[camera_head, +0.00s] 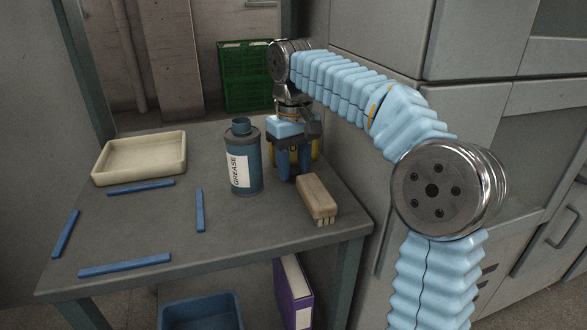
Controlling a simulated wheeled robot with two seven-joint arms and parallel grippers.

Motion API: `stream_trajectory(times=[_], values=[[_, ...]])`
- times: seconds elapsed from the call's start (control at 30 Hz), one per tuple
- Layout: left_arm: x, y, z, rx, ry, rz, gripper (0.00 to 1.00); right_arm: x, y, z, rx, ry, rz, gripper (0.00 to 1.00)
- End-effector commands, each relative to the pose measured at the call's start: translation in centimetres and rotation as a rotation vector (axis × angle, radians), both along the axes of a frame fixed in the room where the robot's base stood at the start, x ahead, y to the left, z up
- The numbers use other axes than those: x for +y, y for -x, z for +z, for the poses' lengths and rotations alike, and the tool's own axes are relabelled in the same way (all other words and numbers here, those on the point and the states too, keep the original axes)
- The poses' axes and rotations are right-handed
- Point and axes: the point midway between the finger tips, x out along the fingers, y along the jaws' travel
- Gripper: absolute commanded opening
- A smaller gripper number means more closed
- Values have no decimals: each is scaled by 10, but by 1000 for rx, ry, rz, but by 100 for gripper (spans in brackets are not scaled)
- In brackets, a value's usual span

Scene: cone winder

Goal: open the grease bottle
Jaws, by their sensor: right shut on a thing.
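The grease bottle (250,178), a blue-grey cylinder with a white GREASE label, stands upright on the grey table. My left gripper is out of view.
A cream tray (98,177) sits at the back left. Several blue strips (125,265) lie on the table's left part. Grey cabinets (383,38) stand at right.

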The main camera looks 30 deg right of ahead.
Motion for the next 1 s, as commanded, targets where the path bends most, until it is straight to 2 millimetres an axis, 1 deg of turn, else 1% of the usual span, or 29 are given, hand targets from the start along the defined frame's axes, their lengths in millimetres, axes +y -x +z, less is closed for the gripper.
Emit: stream_trajectory(times=[0.07, 0.3, 0.4, 0.43, 0.5, 0.6, 0.87, 0.97, 1.0], values=[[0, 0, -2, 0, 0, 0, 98, 0, 0, -5, 0, 0, -1, 3], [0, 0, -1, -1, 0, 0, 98, 0, 0, -5, 0, 0, 0, 3], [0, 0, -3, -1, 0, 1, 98, 0, 0, -9, 0, 0, 0, 3], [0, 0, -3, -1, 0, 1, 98, 0, 0, -9, 0, 0, 0, 41], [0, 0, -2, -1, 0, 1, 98, 0, 0, -8, 0, 0, 0, 52], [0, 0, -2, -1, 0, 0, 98, 0, 0, -8, 0, 0, 0, 65], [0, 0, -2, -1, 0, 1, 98, 0, 0, -7, 0, 0, 0, 65], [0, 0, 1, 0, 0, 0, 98, 0, 0, 0, -1, 0, 0, 65], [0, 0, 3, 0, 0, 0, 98, 1, 0, 5, -2, 0, 0, 65]])
